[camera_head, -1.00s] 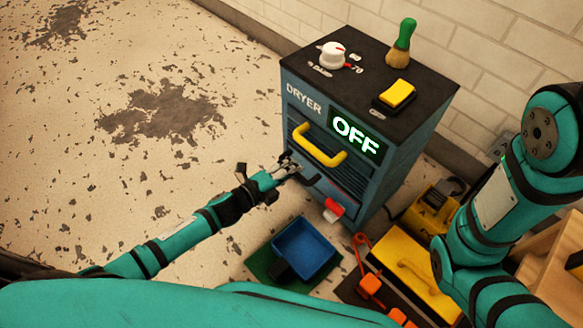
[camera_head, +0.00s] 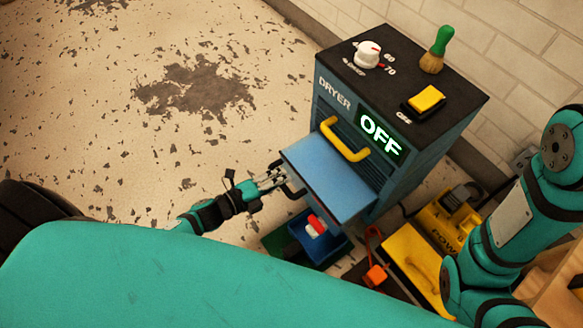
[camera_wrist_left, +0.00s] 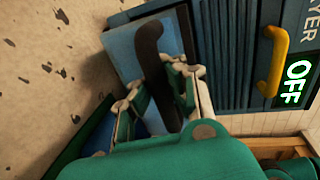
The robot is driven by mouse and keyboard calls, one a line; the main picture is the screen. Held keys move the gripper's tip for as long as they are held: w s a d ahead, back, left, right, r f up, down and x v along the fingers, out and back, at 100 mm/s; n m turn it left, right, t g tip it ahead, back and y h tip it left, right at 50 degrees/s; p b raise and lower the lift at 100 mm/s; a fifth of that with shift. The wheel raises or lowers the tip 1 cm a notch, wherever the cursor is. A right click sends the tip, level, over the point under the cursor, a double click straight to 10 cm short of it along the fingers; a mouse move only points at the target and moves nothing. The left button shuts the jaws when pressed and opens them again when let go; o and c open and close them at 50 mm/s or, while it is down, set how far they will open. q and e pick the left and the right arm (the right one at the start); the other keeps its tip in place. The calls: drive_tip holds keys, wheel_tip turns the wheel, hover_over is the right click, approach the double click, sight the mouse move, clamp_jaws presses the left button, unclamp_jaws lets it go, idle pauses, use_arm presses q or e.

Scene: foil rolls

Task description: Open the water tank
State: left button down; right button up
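The water tank (camera_head: 328,178) is a blue drawer low in the front of the blue dryer (camera_head: 400,165). It sticks out well beyond the dryer's front, with its smooth blue top showing. Its black handle (camera_head: 293,190) is at the outer end; the handle also shows in the left wrist view (camera_wrist_left: 150,48). My left gripper (camera_head: 280,178) is at this handle, with its fingers (camera_wrist_left: 165,100) on either side of it, shut on it. The fingers' contact is partly hidden. My right arm shows at the right, but its gripper is out of view.
A yellow handle (camera_head: 344,140) is above the tank, beside a lit OFF display (camera_head: 381,135). A red and white part (camera_head: 316,226) and a blue tray (camera_head: 333,250) are below the tank. A yellow case (camera_head: 420,262) is to the right. Floor at left is clear.

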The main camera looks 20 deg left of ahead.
use_arm(q)
drive_tip(key=shift+w+r, duration=0.1)
drive_tip(key=shift+r, duration=0.05)
drive_tip(key=c, duration=1.2)
unclamp_jaws()
drive_tip(key=shift+c, duration=0.2)
drive_tip(key=v, duration=1.2)
drive_tip(key=shift+d, duration=0.1)
